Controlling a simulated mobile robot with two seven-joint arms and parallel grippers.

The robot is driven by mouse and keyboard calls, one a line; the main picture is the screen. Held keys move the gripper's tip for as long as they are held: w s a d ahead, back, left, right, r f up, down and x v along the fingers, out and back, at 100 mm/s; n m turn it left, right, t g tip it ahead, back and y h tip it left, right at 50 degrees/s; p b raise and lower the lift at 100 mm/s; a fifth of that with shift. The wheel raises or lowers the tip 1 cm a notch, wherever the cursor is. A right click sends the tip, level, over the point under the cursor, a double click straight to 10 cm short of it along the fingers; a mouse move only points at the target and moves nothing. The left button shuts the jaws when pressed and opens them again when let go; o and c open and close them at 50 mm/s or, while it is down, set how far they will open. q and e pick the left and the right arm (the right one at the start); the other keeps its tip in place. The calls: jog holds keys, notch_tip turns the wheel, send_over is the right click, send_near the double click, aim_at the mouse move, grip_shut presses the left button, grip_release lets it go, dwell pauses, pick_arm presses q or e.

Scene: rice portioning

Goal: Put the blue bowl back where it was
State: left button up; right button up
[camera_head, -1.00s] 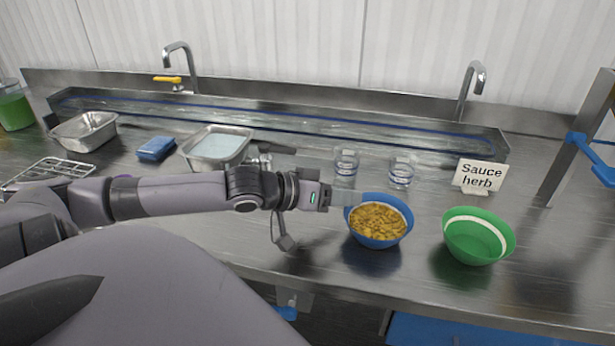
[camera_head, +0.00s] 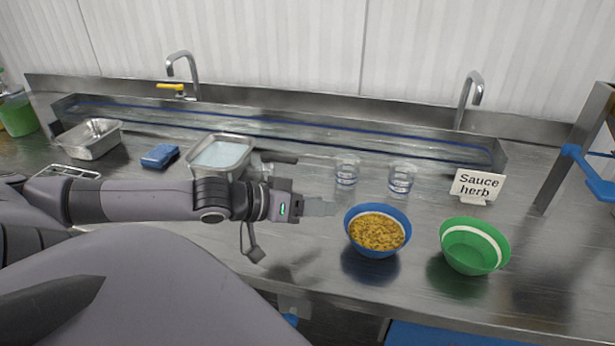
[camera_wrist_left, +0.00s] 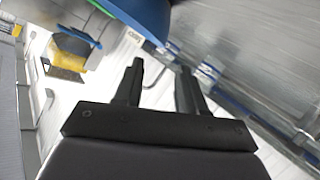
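The blue bowl (camera_head: 369,246), filled with yellow-brown food (camera_head: 377,231), stands upright on the steel counter, left of an empty green bowl (camera_head: 470,262). My left gripper (camera_head: 322,207) is just left of the blue bowl, pointing at it with a small gap between. In the left wrist view, its two fingers (camera_wrist_left: 160,82) are apart with nothing between them. The blue bowl's side (camera_wrist_left: 147,14) shows at the top of that view, beyond the fingertips. My right gripper is not in view.
Two clear glasses (camera_head: 347,173) (camera_head: 401,180) stand behind the blue bowl. Metal trays (camera_head: 192,149) (camera_head: 91,147) and a blue sponge (camera_head: 159,156) are at the left. The counter's front right is clear.

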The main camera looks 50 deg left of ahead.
pick_arm(q)
jog(key=shift+v, duration=0.9)
jog(key=shift+r, duration=0.1)
